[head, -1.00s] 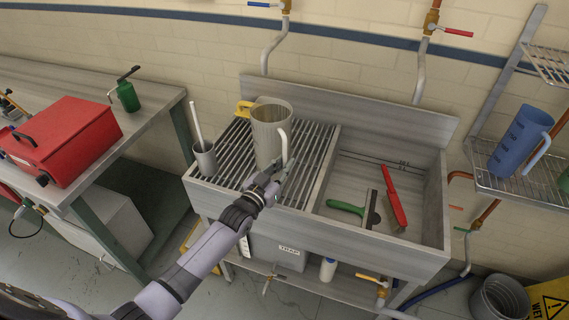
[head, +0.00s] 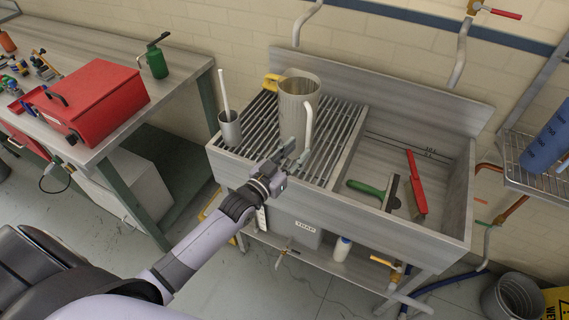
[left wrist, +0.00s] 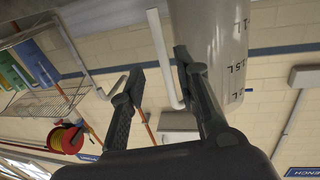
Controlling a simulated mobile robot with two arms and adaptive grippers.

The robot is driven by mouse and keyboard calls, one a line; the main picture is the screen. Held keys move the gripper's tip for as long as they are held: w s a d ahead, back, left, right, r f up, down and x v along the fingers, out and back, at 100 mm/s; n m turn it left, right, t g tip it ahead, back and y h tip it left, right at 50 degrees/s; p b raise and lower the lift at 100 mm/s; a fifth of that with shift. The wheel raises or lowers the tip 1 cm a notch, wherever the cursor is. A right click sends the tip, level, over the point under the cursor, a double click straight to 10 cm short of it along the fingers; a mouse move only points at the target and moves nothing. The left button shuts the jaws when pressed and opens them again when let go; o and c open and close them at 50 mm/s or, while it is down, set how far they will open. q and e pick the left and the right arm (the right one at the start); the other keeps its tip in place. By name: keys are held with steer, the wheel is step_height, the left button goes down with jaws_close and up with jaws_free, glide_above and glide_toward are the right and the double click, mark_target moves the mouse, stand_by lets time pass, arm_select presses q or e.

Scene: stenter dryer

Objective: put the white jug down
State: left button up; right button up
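The white jug (head: 296,108), looking beige-grey here, stands upright on the slatted drainboard (head: 262,124) left of the sink basin. Its long handle (head: 308,128) faces the front right. My left gripper (head: 291,154) is open and empty in front of the jug, near the lower end of the handle. In the left wrist view the handle (left wrist: 158,45) shows in the gap between the spread fingers, with the marked jug wall (left wrist: 228,50) beside it. The fingers do not close on it. My right gripper is not in view.
A grey cup with a brush (head: 230,128) stands left of the jug, and a yellow object (head: 271,82) lies behind it. The basin holds a green-handled squeegee (head: 368,188) and a red brush (head: 416,184). A blue jug (head: 548,140) sits on the right rack.

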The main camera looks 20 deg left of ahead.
arm_select(q)
steer(key=shift+b+v, duration=0.35)
steer(key=shift+v, duration=2.4)
steer(key=s+a+f+g+y, duration=0.1)
steer(key=s+f+g, duration=0.3)
steer(key=f, duration=0.8)
steer(key=s+a+f+n+g+y, duration=0.15)
steer(key=s+f, duration=0.45)
steer(key=f, duration=0.6)
steer(key=s+a+f+m+g+y, duration=0.1)
steer(key=s+f+g, duration=0.3)
steer(key=f, duration=0.7)
steer(key=s+f+g+b, duration=0.1)
steer(key=s+f+g, duration=0.1)
steer(key=s+f, duration=0.4)
steer(key=s+d+f+g+b, duration=0.1)
steer(key=s+f, duration=0.6)
steer(key=s, duration=0.7)
steer(key=s+d+f+g+b, duration=0.1)
steer(key=s+f+g, duration=0.3)
steer(key=s, duration=0.6)
step_height(320, 180, down, 3)
steer(key=shift+s+d+r+y+b, duration=0.2)
steer(key=shift+s+y+b, duration=0.15)
steer(key=shift+y+b, duration=0.15)
